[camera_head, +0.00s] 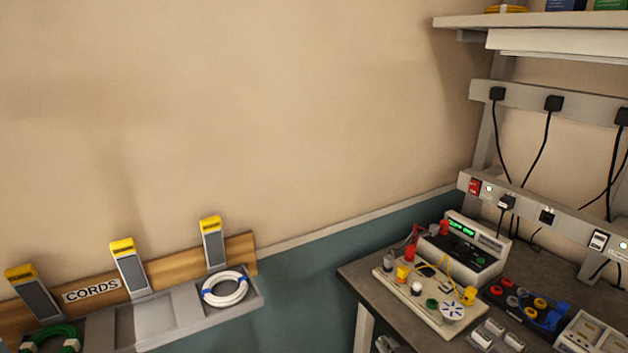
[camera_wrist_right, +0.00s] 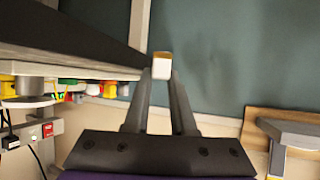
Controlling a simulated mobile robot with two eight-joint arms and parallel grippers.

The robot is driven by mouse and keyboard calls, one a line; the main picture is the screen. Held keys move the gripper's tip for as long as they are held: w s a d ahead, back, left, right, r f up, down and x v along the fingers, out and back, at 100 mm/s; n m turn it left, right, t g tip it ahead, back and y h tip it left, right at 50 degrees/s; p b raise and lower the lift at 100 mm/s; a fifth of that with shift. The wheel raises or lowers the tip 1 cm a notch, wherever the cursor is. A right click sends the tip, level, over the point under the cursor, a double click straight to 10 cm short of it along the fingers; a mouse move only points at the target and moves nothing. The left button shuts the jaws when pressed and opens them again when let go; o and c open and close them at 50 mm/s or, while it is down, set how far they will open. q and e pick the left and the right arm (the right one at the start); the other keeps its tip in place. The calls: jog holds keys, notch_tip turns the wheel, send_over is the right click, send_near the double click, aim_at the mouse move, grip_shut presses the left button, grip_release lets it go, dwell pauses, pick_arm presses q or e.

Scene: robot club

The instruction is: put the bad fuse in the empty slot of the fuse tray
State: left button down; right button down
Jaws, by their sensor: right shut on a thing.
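In the right wrist view my right gripper (camera_wrist_right: 161,82) is shut on a small white block with a tan end, which I take to be the bad fuse (camera_wrist_right: 161,67). It is held beside the dark bench edge, with the teal wall behind. In the head view only a small part of my right gripper (camera_head: 388,344) shows at the bottom, by the bench's front edge; the fuse is not clear there. A grey tray with pale blocks, probably the fuse tray (camera_head: 480,342), is cut off at the bottom of the head view. Its empty slot cannot be made out. My left gripper is not in view.
A power strip (camera_head: 570,222) runs behind. A cord rack (camera_head: 205,318) hangs at left.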

jog(key=f, duration=0.1)
jog(key=f+m+h, duration=0.1)
jog(key=f, duration=0.1)
jog(key=shift+w+d, duration=0.1)
jog(key=shift+w, duration=0.1)
jog(key=shift+s+a+f+m+h, duration=0.2)
jog(key=shift+s+f+m+h, duration=0.2)
jog(key=shift+s+f+h, duration=0.2)
jog(key=shift+s, duration=0.1)
